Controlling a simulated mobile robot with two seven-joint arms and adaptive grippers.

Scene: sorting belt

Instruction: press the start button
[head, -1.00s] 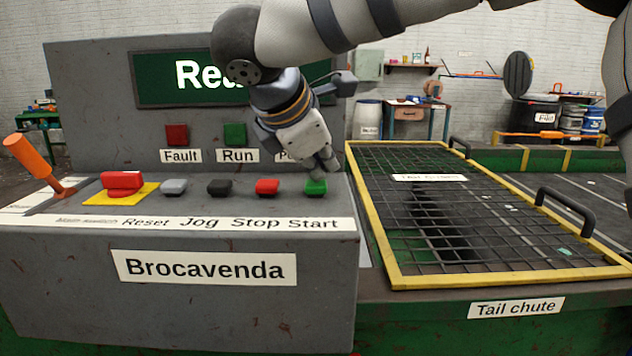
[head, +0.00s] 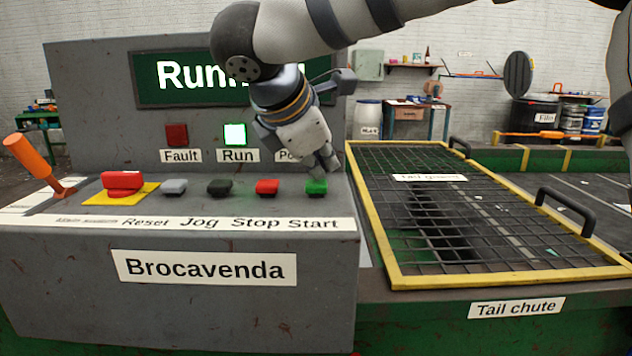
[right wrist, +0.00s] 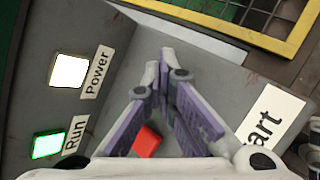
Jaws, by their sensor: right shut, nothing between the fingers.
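The green start button (head: 316,187) sits at the right end of the button row, above the Start label (head: 313,224). My right gripper (head: 329,169) is shut and empty, pointing down with its fingertips at the back of this button. I cannot tell whether they touch it. In the right wrist view the closed fingers (right wrist: 165,62) hide the green button. The Run lamp (head: 235,134) is lit green, and the display (head: 160,92) reads "Runn", its end hidden by my arm. My left gripper is not in view.
The red stop button (head: 267,187), black jog button (head: 219,187) and grey reset button (head: 174,187) stand left of the start button. A red switch (head: 122,181) and orange lever (head: 33,157) are farther left. A yellow-framed mesh guard (head: 385,248) lies to the right.

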